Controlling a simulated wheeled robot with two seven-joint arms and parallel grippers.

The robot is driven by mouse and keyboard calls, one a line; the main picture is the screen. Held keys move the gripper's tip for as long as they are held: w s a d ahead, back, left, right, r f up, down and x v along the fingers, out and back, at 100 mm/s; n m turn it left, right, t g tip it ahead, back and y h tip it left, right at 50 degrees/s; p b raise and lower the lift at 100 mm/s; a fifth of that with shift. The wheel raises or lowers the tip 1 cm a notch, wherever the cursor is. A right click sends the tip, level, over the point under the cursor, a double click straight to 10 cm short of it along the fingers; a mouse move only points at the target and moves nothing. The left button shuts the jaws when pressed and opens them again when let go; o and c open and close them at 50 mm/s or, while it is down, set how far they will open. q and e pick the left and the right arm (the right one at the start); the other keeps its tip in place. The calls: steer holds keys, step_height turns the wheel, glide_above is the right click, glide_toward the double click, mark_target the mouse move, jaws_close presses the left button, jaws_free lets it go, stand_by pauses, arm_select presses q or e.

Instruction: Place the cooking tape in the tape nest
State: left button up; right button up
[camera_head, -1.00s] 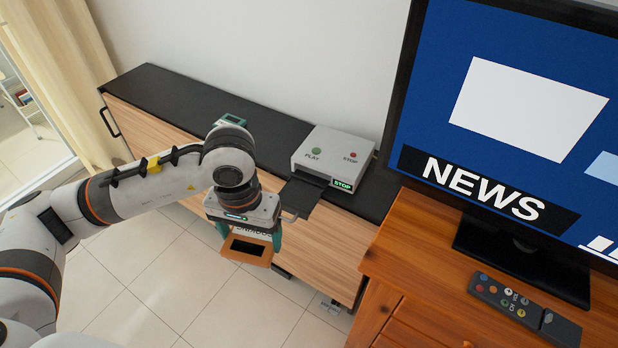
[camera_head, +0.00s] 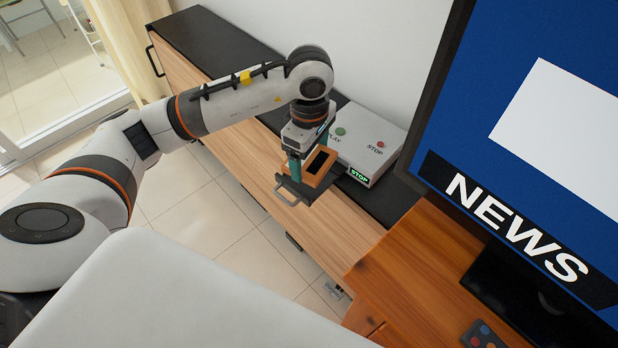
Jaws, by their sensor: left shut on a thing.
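The cooking tape (camera_head: 314,178) is an orange-brown block with a black window. My left gripper (camera_head: 312,160) has teal fingers and is shut on it. The tape is tilted in view and overlaps the dark pulled-out tray with a handle (camera_head: 296,193), which looks like the tape nest. Whether the tape touches the tray or hangs just above it, I cannot tell. The tray sticks out from the front of a white player box (camera_head: 372,140) with PLAY and STOP buttons and a lit STOP sign. The gripper and tape hide most of the tray. My right gripper is out of view.
The player stands on a long cabinet with a black top (camera_head: 215,45) and wooden front. A wooden stand (camera_head: 420,270) with a large TV (camera_head: 540,150) and a remote (camera_head: 483,336) is close on the right. Tiled floor (camera_head: 215,215) lies free in front of the cabinet.

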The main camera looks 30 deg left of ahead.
arm_select(q)
steer(key=w+n, duration=0.1)
steer(key=n, duration=0.1)
steer(key=w+a+f+n, duration=0.1)
steer(key=n, duration=0.2)
steer(key=w+n+b, duration=0.1)
steer(key=n, duration=0.2)
steer(key=shift+a+f, duration=0.3)
steer(key=n, duration=0.1)
steer(key=w+n, duration=0.1)
steer(key=n, duration=0.2)
steer(key=shift+w+a+f, duration=0.15)
steer(key=shift+a+f, duration=0.2)
steer(key=f+n, duration=0.1)
steer(key=f, duration=0.2)
steer(key=f+n, duration=0.1)
steer(key=f, duration=0.2)
steer(key=w+f+n, duration=0.1)
steer(key=f, duration=0.2)
steer(key=shift+a+f+n, duration=0.35)
steer(key=shift+f+n, duration=0.05)
steer(key=shift+f, duration=0.4)
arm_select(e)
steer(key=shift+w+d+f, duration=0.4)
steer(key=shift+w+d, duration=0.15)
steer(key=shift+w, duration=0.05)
